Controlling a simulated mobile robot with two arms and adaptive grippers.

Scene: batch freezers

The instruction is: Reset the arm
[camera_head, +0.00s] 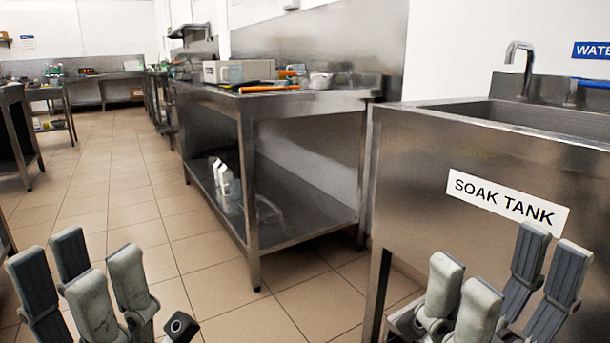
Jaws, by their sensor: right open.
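My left gripper (74,264) is at the bottom left of the head view, pointing up, with its grey fingers apart and nothing between them. My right gripper (505,268) is at the bottom right, in front of the soak tank (410,175). Its fingers are apart and empty. Whether it touches the tank front cannot be told. The lower parts of both grippers are cut off by the frame edge.
The steel soak tank with a tap (518,55) stands at the right. A steel table (300,103) with a lower shelf (290,222) stands in the middle, holding tools and a box. The tiled floor (120,190) is clear at the left.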

